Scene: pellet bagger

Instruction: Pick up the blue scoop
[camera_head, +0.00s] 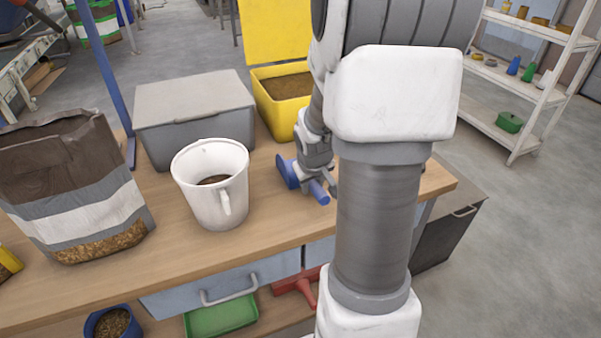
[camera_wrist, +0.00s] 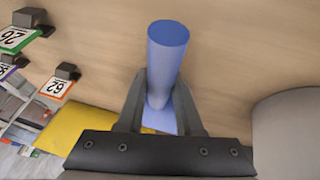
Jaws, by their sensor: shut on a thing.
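The blue scoop (camera_head: 287,171) is at the workbench top, right of the white jug, with its handle end (camera_head: 319,192) showing beside my gripper. In the wrist view the scoop's blue handle (camera_wrist: 167,55) stands between the two dark fingers. My gripper (camera_wrist: 163,92) is shut on the handle. The scoop's far part is mostly hidden behind the fingers and the gripper body. In the head view my gripper (camera_head: 322,182) is low over the wooden bench, partly hidden by my arm. I cannot tell whether the scoop touches the bench.
A white jug (camera_head: 215,205) stands on the wooden workbench (camera_head: 190,250). A grey lidded bin (camera_head: 195,110) and an open yellow bin (camera_head: 270,72) stand behind it. A pellet bag (camera_head: 75,195) is at left. Bare bench lies between the jug and my gripper.

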